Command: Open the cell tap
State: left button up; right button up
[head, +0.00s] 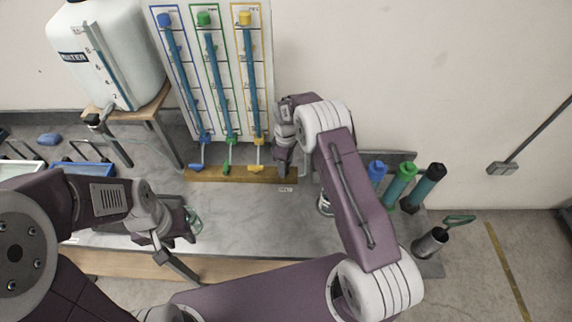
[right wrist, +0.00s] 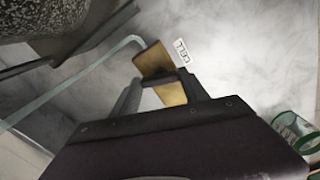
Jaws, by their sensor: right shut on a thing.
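The small white CELL label (head: 285,189) lies by the right end of the wooden tap board (head: 225,174). In the right wrist view the label (right wrist: 183,52) is beside the board's end (right wrist: 153,60). My right gripper (head: 283,172) is down at that end of the board. In its wrist view, the right gripper (right wrist: 163,86) has its fingers closed in around a dark part over the wood, which I take to be the cell tap. The fingers hide most of it, so its angle cannot be told. My left gripper (head: 188,228) is over the bench at the left, its fingertips unclear.
Blue (head: 196,166), green (head: 227,167) and yellow (head: 255,168) taps stand along the board under three tubes. A white tank (head: 110,50) stands back left. Several coloured cylinders stand right of my right arm, including a green one (head: 398,185). A glass tube (right wrist: 75,80) runs close to the right gripper.

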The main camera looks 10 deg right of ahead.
jog(key=o, duration=1.4)
jog(key=shift+r, duration=0.4)
notch_tip(320, 180, up, 8)
jog(key=shift+f+b, duration=0.1)
jog(key=shift+b, duration=1)
jog(key=shift+r, duration=0.3)
